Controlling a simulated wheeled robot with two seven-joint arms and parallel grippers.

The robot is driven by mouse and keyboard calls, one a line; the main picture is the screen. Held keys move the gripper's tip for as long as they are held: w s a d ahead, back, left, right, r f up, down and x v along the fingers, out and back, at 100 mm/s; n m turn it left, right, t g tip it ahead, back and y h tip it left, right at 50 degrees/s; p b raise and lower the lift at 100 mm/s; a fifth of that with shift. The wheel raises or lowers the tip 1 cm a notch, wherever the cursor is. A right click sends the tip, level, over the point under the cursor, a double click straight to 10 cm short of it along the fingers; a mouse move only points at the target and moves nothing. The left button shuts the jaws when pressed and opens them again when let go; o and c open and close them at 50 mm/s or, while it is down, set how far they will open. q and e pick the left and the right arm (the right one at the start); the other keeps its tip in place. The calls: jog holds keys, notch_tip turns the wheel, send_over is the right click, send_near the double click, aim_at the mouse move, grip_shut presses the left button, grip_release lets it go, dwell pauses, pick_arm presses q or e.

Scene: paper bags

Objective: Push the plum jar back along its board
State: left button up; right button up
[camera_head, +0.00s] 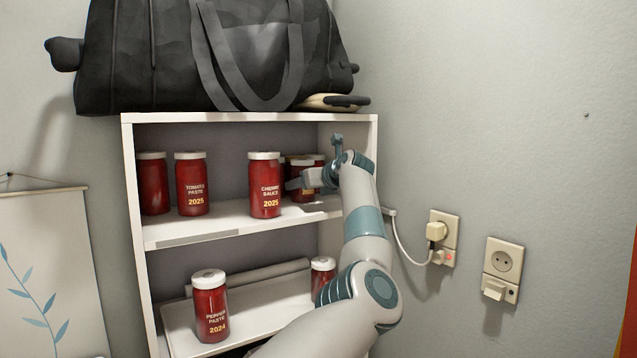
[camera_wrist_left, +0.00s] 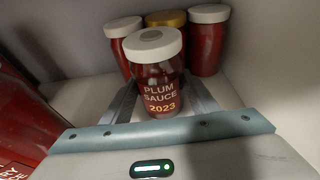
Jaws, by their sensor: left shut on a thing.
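The plum sauce jar (camera_wrist_left: 158,85), red with a white lid, stands upright on the upper shelf board (camera_head: 225,226), dated 2023 on its label. In the head view the plum jar (camera_head: 302,163) is partly hidden by my left gripper (camera_head: 300,183). In the left wrist view one finger lies along each side of the jar, and the gripper is shut on it. Other jars stand close behind it, one with a gold lid (camera_wrist_left: 166,18) and one with a white lid (camera_wrist_left: 209,14). My right gripper is out of view.
The cherry sauce jar (camera_head: 265,185) stands just left of my gripper. A tomato paste jar (camera_head: 192,185) is further left. The shelf's right side wall is close to my wrist. A pepper paste jar (camera_head: 210,306) stands on the board below. A dark bag (camera_head: 200,55) lies on top.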

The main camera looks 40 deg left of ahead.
pick_arm(q)
jog(key=shift+a, duration=0.1)
dwell(0.5)
jog(key=o, duration=0.6)
jog(key=shift+f, duration=0.1)
jog(key=shift+c, duration=0.2)
jog(key=shift+o, duration=0.5)
jog(key=o, duration=0.6)
jog(key=shift+c, duration=0.2)
jog(key=shift+s+d+b, duration=0.1)
jog(key=shift+d+b, duration=0.4)
jog(key=b+v, duration=0.7)
jog(key=v, duration=0.9)
jog(key=shift+r+b, duration=0.3)
jog(key=shift+b, duration=0.05)
